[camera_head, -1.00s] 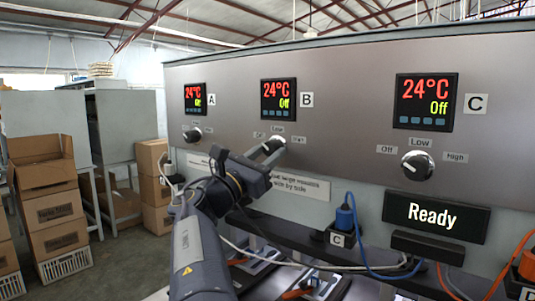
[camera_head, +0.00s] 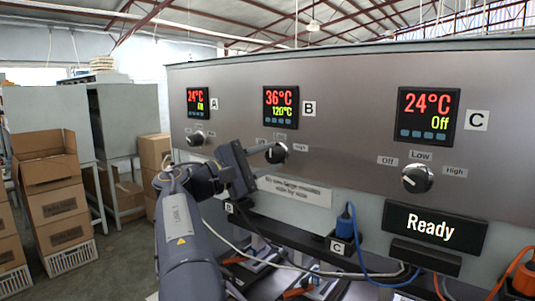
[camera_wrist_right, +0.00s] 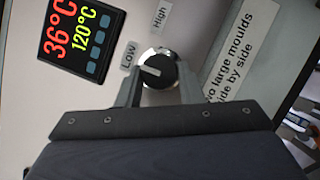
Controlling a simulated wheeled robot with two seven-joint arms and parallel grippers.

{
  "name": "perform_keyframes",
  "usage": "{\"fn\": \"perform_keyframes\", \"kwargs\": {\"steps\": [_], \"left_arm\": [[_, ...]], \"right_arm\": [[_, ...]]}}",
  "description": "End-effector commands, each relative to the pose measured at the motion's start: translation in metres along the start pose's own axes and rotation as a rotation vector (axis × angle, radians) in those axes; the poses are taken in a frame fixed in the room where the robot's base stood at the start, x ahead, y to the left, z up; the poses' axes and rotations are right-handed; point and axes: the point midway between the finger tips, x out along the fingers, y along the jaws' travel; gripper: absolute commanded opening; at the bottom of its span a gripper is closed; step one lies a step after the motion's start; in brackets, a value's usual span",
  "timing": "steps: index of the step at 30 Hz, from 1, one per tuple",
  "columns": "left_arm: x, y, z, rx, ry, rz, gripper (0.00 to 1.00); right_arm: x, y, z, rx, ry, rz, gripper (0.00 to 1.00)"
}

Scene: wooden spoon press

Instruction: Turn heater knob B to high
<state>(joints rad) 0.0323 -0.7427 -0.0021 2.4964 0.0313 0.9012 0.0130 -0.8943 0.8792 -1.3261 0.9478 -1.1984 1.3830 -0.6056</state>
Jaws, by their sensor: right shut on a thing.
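Heater knob B (camera_head: 276,153) is a round dark knob on the grey panel, below display B (camera_head: 281,107), which reads 36°C in red and 120°C in green. My right gripper (camera_head: 264,151) is shut on the knob, partly hiding it in the head view. In the right wrist view the fingers (camera_wrist_right: 160,88) sit on both sides of knob B (camera_wrist_right: 157,68). Its pale pointer line lies toward the Low label (camera_wrist_right: 129,55); the High label (camera_wrist_right: 160,17) is above. My left gripper is not in view.
Knob A (camera_head: 196,138) is to the left and knob C (camera_head: 417,178) to the right. A black "Ready" sign (camera_head: 435,225) hangs under knob C. Plugs and cables, including a blue plug (camera_head: 345,221), run along the ledge below. Cardboard boxes (camera_head: 55,205) stand at the left.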

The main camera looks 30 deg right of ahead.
Motion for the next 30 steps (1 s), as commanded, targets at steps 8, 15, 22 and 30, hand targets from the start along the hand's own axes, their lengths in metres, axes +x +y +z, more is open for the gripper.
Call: {"fn": "perform_keyframes", "kwargs": {"steps": [8,15,22,30], "left_arm": [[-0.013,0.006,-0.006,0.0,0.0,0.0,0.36],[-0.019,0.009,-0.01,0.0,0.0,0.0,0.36],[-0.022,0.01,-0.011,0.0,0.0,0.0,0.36],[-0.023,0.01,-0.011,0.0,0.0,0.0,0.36]], "right_arm": [[0.001,0.004,0.001,0.244,0.0,-0.103,0.11],[0.001,0.006,0.002,0.455,0.0,-0.191,0.11],[0.001,0.007,0.002,0.652,0.0,-0.273,0.11],[0.002,0.007,0.003,0.843,0.0,-0.353,0.11]]}}
